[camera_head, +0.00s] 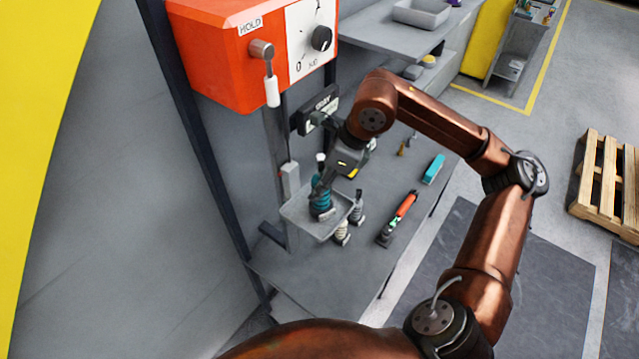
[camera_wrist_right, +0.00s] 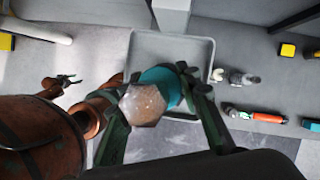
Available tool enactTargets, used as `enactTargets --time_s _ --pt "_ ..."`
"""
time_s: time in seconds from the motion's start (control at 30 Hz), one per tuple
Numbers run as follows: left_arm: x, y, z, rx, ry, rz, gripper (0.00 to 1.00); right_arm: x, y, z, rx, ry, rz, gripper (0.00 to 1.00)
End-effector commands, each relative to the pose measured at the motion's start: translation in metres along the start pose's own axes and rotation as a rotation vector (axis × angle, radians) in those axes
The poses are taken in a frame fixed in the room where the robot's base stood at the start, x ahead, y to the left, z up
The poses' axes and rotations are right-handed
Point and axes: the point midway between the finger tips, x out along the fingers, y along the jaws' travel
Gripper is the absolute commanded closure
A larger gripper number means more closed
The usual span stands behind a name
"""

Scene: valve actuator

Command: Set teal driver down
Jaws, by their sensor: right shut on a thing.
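The teal driver (camera_head: 321,203) is upright at the grey tray (camera_head: 293,215), held by my right gripper (camera_head: 322,190). My right gripper is shut on it from above. In the right wrist view the teal body (camera_wrist_right: 163,85) shows between the two green fingers of my right gripper (camera_wrist_right: 160,95), over the tray (camera_wrist_right: 200,50). A pale brown six-sided piece (camera_wrist_right: 142,104) covers part of it; I cannot tell whether it belongs to the driver. Whether the driver's foot touches the tray is hidden. My left gripper (camera_wrist_right: 65,82) shows small at the left of the wrist view; its opening is unclear.
Small bottle-like items (camera_head: 357,208) stand beside the tray's right edge. An orange-handled tool (camera_head: 402,210) and a teal block (camera_head: 433,169) lie on the grey bench (camera_head: 375,255). An orange box with a lever (camera_head: 235,60) hangs above. The bench front is clear.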

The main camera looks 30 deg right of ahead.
Motion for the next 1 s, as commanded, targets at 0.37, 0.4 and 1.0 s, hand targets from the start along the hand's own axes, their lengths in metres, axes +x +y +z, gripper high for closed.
enactTargets --time_s 0.37,0.4,1.0 --pt "-0.0012 -0.0001 -0.0006 0.0 0.0 0.0 0.6 0.0048 0.0002 -0.0016 -0.001 -0.006 -0.001 1.0" --pt "-0.0006 -0.0001 -0.0007 0.0 0.001 0.0 0.6 0.0054 0.0002 -0.0018 -0.001 -0.006 -0.001 1.0" --pt "0.0013 -0.0001 -0.0035 0.0 0.005 0.0 0.6 0.0083 0.0004 -0.0036 -0.001 -0.001 0.0 0.51"
